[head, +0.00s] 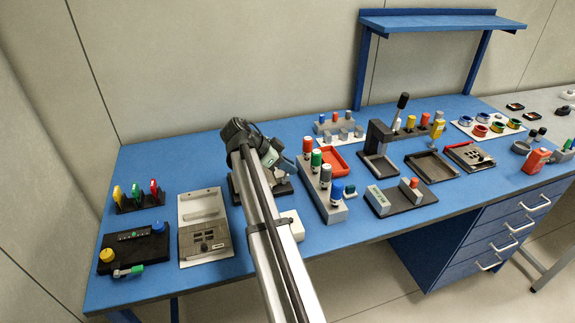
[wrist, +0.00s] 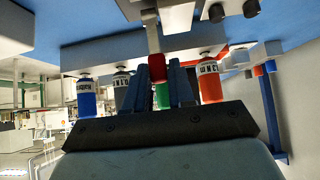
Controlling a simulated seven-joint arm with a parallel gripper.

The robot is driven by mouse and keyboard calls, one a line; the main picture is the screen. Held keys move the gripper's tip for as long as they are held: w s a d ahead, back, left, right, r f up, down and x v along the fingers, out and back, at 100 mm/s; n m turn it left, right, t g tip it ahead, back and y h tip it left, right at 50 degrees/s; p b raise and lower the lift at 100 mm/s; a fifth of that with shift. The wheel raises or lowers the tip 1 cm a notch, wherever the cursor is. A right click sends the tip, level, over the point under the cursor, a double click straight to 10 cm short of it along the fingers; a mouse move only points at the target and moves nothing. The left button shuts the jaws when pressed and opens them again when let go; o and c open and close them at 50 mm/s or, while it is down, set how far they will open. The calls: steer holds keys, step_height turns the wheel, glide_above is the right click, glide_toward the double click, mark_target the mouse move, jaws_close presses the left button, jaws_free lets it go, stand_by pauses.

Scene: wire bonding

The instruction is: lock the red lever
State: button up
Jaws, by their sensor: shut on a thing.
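In the wrist view, the red lever (wrist: 156,66) shows as a red tip on a grey shaft. My gripper (wrist: 158,72) has its two dark blue fingers on either side of the red tip, shut on it. In the head view my gripper (head: 264,160) is over a dark fixture (head: 284,189) at the middle of the bench. My arm hides much of that fixture, and I cannot make out the lever there.
A white block (head: 293,224) lies nearby. A grey panel box (head: 205,239) is to the left. The blue shelf (head: 440,22) stands behind.

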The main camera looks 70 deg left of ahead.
jaws_close()
steer(key=shift+w, duration=0.1)
steer(key=w+g, duration=0.1)
steer(key=g, duration=0.1)
steer(key=w+g, duration=0.1)
steer(key=shift+f+g, duration=0.35)
steer(key=shift+g, duration=0.05)
steer(key=shift+w+f+g, duration=0.4)
steer(key=shift+g, duration=0.6)
steer(key=shift+w+f+g, duration=0.35)
steer(key=shift+g, duration=0.65)
steer(key=o, duration=0.7)
jaws_free()
steer(key=shift+o, duration=0.2)
steer(key=shift+r, duration=0.1)
